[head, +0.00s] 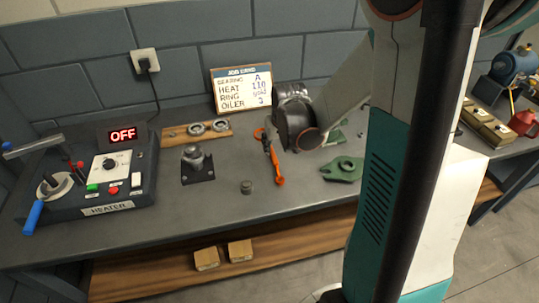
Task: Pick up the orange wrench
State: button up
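The orange wrench (279,178) lies on the grey workbench (225,215), left of the green casing piece. Its orange lower end shows clearly, and a bit of orange shows at its upper end. A dark shape crosses its middle part. My arm reaches in from the right, and its dark end (292,118) is just right of the wrench's upper end. The fingers of my gripper (267,144) seem to be at the dark shape over the wrench. They are too small and dark to tell whether they touch it or are closed.
A heater (92,190) reading OFF stands at the left. A black stand (196,165), a small grey part (247,187), a board with rings (196,130) and a job card (243,88) are nearby. A green casing piece (343,169) lies right of the wrench.

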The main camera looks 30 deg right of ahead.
aim_at(272, 152)
jog(key=b+x, duration=0.3)
jog(key=x, duration=0.4)
jog(key=shift+w+a+f, duration=0.15)
jog(key=shift+w+f, duration=0.05)
jog(key=shift+w, duration=0.1)
jog(key=shift+r, duration=0.1)
grip_shut()
